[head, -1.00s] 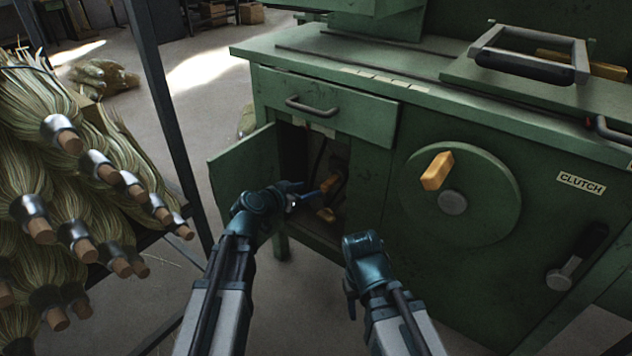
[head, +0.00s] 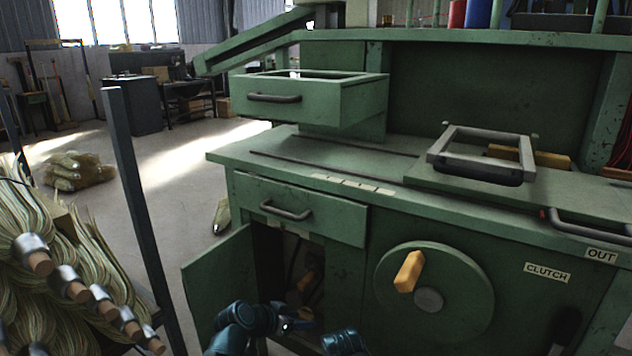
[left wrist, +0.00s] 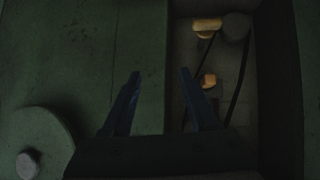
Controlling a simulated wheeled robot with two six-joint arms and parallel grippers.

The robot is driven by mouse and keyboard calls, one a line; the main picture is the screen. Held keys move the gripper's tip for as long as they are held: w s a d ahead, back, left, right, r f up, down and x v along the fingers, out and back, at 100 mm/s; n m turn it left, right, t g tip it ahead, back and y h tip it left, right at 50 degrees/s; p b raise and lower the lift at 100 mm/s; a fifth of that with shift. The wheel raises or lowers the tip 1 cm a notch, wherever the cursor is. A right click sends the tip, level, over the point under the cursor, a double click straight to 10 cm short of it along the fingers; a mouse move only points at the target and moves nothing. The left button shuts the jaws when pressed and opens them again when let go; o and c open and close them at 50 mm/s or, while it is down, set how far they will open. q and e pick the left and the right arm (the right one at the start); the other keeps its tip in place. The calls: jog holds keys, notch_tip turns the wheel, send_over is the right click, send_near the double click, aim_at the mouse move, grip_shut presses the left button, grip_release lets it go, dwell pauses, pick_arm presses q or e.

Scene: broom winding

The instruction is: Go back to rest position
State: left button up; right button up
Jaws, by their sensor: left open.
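My left gripper (head: 292,325) is low in the head view, in front of the open cabinet of the green machine (head: 340,200). In the left wrist view its two fingers (left wrist: 160,90) are spread apart with nothing between them. Beyond the fingers, the cabinet opening shows wooden-coloured pieces (left wrist: 207,27) and dark belts. My right arm's wrist (head: 343,342) shows at the bottom edge of the head view, right of the left one. Its fingers are out of frame.
The cabinet door (head: 222,285) stands open left of my left gripper. A wheel with a wooden handle (head: 409,272) is on the machine front. A rack of broom bundles (head: 60,270) with a dark post (head: 138,200) is at left.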

pick_arm(q)
jog(key=s+f+n+g+y+p, duration=0.25)
jog(key=s+g+y+p, duration=0.4)
jog(key=s, duration=1.25)
notch_tip(320, 180, up, 38)
jog(key=g+y+p, duration=0.1)
jog(key=p, duration=3.5)
jog(key=shift+y, duration=0.35)
pick_arm(e)
notch_tip(320, 180, up, 44)
jog(key=shift+f, duration=0.15)
pick_arm(q)
jog(key=shift+a+f+n+g, duration=0.1)
jog(key=shift+f+n+g, duration=0.05)
jog(key=shift+n+g, duration=0.1)
pick_arm(e)
jog(key=shift+s+a, duration=0.1)
